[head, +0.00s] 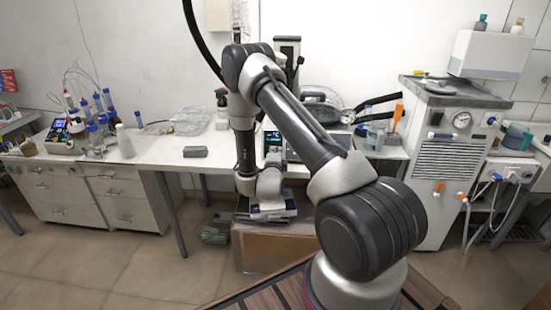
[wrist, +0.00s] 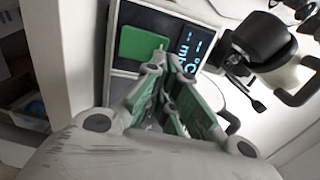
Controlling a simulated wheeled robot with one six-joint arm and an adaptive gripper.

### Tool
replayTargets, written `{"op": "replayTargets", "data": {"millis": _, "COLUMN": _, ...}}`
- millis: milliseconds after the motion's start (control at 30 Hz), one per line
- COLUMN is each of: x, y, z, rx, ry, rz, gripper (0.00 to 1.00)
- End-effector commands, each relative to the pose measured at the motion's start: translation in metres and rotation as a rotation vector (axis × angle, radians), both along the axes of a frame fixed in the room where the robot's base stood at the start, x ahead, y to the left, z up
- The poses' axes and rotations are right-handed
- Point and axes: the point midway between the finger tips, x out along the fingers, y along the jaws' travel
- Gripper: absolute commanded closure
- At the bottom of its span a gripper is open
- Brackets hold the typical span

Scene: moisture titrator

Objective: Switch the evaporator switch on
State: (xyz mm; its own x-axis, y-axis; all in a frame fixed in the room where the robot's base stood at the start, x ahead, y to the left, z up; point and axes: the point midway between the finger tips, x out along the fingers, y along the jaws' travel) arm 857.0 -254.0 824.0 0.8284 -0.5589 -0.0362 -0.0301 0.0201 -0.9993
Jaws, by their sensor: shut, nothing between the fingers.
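A dark instrument panel with a lit blue-white display (wrist: 190,45) fills the upper middle of the wrist view. A flat green rectangle (wrist: 138,43) sits on the panel left of the display; I cannot tell for sure whether it is the evaporator switch or its state. My gripper (wrist: 167,66) is shut and empty, its fingertips overlapping the panel near the green rectangle's right edge. I cannot tell whether they touch it. In the head view the display (head: 272,138) shows just right of my forearm, and my arm hides part of the instrument.
A black fitting (wrist: 262,42) and curved black parts stand right of the panel in the wrist view. In the head view, the white bench (head: 150,148) bears a grey block (head: 195,151) and bottles at left. A tall unit with a gauge (head: 461,120) stands at right.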

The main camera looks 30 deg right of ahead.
Motion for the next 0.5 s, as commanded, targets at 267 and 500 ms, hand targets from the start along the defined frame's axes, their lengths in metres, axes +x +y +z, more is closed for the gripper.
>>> {"op": "replayTargets", "data": {"millis": 267, "x": 0.0061, "y": -0.0046, "z": -0.0002, "rx": 0.0, "ry": 0.0, "rz": -0.001, "gripper": 1.0}}
{"op": "replayTargets", "data": {"millis": 500, "x": 0.0072, "y": -0.0053, "z": 0.001, "rx": 0.007, "ry": 0.009, "rz": -0.002, "gripper": 1.0}}
